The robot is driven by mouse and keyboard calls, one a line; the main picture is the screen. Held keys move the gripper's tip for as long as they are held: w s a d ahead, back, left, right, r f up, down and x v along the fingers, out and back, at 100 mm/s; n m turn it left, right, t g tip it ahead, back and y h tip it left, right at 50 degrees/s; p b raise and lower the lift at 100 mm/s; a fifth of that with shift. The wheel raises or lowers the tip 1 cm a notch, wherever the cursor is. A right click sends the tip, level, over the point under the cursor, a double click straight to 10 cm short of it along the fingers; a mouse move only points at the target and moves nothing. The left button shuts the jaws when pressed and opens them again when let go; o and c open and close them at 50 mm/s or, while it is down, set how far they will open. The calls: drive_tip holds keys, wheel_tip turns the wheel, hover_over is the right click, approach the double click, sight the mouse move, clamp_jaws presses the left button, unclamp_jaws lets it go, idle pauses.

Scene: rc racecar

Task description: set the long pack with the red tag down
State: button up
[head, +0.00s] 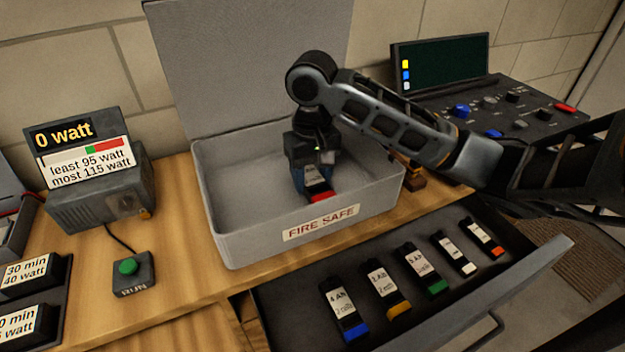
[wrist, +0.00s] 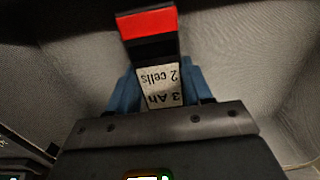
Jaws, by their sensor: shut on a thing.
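The long pack with the red tag (head: 318,187) is dark with a white label and a red end. My gripper (head: 310,172) is shut on it, inside the open grey box marked FIRE SAFE (head: 226,245). In the wrist view the pack (wrist: 150,45) sticks out between the blue fingers of my gripper (wrist: 160,90), and its label reads 3 Ah, 2 cells. The box's grey inside (wrist: 70,70) lies around and beyond it. I cannot tell whether the pack touches the box floor.
An open drawer (head: 300,300) in front holds several packs with blue, yellow, green, white and orange tags. A watt meter (head: 90,190) and a green button (head: 128,267) stand at the left. A control panel with a screen (head: 440,65) stands at the right. The box's left part is empty.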

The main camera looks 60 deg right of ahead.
drive_tip(key=shift+f, duration=0.6)
drive_tip(key=shift+f, duration=0.2)
drive_tip(key=o, duration=1.3)
drive_tip(key=shift+r, duration=0.1)
